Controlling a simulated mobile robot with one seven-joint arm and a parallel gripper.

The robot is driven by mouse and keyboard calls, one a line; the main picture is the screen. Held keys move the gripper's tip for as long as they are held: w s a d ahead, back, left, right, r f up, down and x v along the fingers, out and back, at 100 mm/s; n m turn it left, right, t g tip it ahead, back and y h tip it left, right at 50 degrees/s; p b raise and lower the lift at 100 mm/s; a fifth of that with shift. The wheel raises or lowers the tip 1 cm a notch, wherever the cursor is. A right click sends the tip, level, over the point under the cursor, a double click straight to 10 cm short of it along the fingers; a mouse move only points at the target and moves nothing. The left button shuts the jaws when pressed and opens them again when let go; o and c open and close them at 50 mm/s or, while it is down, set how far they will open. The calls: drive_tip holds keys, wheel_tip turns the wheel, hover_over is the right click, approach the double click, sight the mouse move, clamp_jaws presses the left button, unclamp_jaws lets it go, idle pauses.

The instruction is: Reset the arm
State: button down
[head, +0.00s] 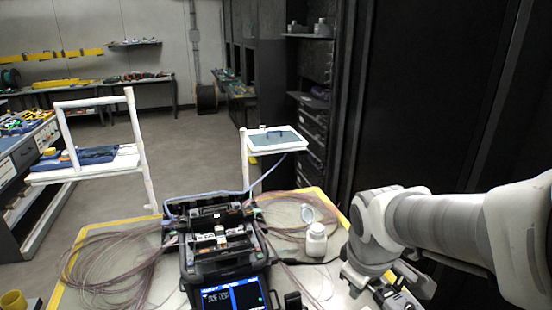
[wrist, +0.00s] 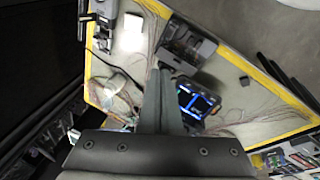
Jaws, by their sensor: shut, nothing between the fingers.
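My arm (head: 440,225) reaches in from the right in the head view and bends down at the wrist near the right side of the worktable. My gripper's fingers are not clear there. In the wrist view my gripper (wrist: 159,74) points over the table with its fingers together and nothing between them. The black fusion splicer (head: 222,250) stands on the table with its screen lit, left of my arm. It also shows in the wrist view (wrist: 187,42), partly hidden behind the fingers.
A white bottle (head: 316,240) with an open round lid stands between the splicer and my arm. Loose fibre coils (head: 115,265) lie on both sides of the splicer. A small stand with a tray (head: 275,139) is behind. A dark cabinet (head: 430,100) stands close on the right.

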drive_tip(key=s+r+m+t+y, duration=0.1)
drive_tip(key=s+r+m+t, duration=0.1)
drive_tip(key=s+r+m, duration=0.6)
drive_tip(key=shift+s+a, duration=0.3)
